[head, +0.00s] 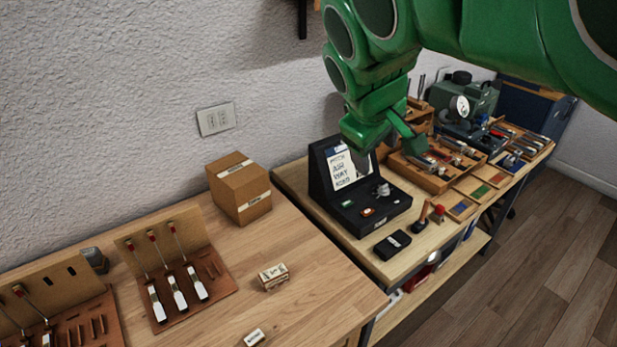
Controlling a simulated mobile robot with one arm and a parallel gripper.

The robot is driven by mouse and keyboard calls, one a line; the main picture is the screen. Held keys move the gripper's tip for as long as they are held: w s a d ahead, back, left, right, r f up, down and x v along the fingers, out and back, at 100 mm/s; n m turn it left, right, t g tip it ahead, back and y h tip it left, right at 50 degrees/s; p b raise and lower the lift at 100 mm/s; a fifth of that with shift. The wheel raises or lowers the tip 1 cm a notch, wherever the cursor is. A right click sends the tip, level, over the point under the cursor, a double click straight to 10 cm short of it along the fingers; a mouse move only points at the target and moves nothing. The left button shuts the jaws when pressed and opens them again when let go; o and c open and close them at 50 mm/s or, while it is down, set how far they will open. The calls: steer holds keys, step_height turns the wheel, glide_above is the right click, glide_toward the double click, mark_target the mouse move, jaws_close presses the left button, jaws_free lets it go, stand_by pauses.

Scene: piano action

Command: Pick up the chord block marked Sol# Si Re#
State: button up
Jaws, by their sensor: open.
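A small wooden block with a pale label (273,276) lies on the wooden table, right of the middle. A smaller pale labelled block (254,337) lies nearer, at the bottom edge of the head view. Their lettering is too small to read, so I cannot tell which, if either, is marked Sol# Si Re#. My green gripper (388,152) is open, its fingers pointing down above the black display stand. It appears empty and is well apart from both blocks, up and to the right of them in the picture.
A cardboard box (239,189) stands near the wall. Brown racks with piano hammers (172,277) stand at left. The black display stand (352,205) is on the right-hand bench, with wooden tool trays (437,179) behind. The table around the labelled wooden block is clear.

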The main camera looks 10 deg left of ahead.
steer(key=w+a+f+n+h, duration=0.2)
steer(key=w+a+f+n, duration=0.1)
steer(key=a+f, duration=0.3)
steer(key=n+h, duration=0.5)
steer(key=n, duration=0.3)
glide_above(268, 275)
steer(key=w, duration=0.2)
step_height(268, 275, down, 18)
steer(key=s+a+f+n+t, duration=0.1)
steer(key=f, duration=0.2)
steer(key=s+a+f+n+t, duration=0.1)
steer(key=s+f+n, duration=0.1)
steer(key=f, duration=0.1)
steer(key=s+a+f+n+t+h, duration=0.1)
steer(key=s+a+f+n, duration=0.1)
steer(key=f, duration=0.1)
steer(key=shift+f, duration=0.1)
steer(key=shift+x, duration=3.9)
steer(key=shift+c, duration=0.3)
steer(key=c, duration=1)
steer(key=shift+r, duration=0.2)
